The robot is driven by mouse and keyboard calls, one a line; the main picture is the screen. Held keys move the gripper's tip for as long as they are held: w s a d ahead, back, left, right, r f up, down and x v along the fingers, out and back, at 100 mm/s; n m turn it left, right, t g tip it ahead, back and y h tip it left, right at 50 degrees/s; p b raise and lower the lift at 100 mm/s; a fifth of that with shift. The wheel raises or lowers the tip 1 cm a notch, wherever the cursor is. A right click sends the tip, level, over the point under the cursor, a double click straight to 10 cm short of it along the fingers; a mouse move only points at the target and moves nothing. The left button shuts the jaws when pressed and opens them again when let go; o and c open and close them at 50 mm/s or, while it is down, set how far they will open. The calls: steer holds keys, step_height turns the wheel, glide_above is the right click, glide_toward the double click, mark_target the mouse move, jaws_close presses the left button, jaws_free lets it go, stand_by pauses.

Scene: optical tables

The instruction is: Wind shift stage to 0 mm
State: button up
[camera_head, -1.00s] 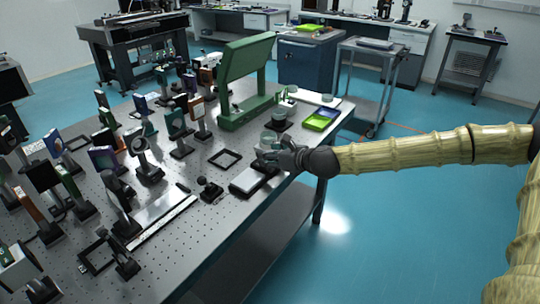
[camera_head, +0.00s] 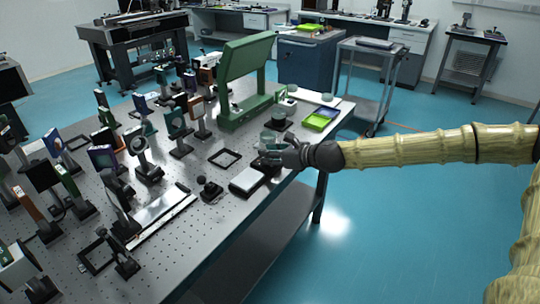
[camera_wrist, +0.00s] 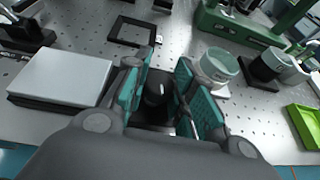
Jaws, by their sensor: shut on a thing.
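My gripper (camera_head: 276,155) is at the table's right edge. In the wrist view my gripper (camera_wrist: 167,98) has its teal pads either side of a dark round-topped knob (camera_wrist: 154,93) and is shut on it. The pads and fingers hide most of the knob and whatever it sits on. A flat block with a pale top and black base (camera_wrist: 60,82) lies just left of the gripper; it also shows in the head view (camera_head: 246,181). I cannot tell whether this block is part of the shift stage. No millimetre scale is readable.
A green-lidded jar (camera_wrist: 219,66) stands close right of the fingers. A dark square frame (camera_wrist: 132,32) lies beyond them. A lime-green tray (camera_head: 320,119) and a large green stand (camera_head: 243,85) are farther back. Several optic mounts crowd the left of the perforated table (camera_head: 213,225).

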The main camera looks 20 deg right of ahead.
steer(key=n+g+y+p, duration=0.2)
steer(key=n+g+y, duration=0.2)
steer(key=n, duration=0.1)
steer(key=shift+w+r+g, duration=0.1)
steer(key=shift+r+g, duration=0.05)
steer(key=shift+g, duration=0.25)
steer(key=n+g, duration=0.3)
steer(key=n+g+y+p, duration=0.1)
steer(key=n+g, duration=0.1)
steer(key=g, duration=0.1)
steer(key=shift+n+y, duration=0.3)
steer(key=shift+n, duration=0.1)
steer(key=n+g, duration=0.2)
steer(key=n+g+h, duration=0.1)
steer(key=n+g, duration=0.1)
steer(key=g, duration=0.1)
steer(key=n+g+h, duration=0.1)
steer(key=n+g, duration=0.1)
steer(key=shift+a+f, duration=0.1)
steer(key=shift+f, duration=0.2)
steer(key=shift+n+g+h+b, duration=0.7)
steer(key=shift+n+g+h, duration=1)
steer(key=shift+n+g, duration=0.6)
steer(key=shift+n, duration=0.3)
steer(key=o, duration=1)
steer(key=shift+o, duration=0.2)
steer(key=shift+r, duration=0.1)
step_height(320, 180, up, 10)
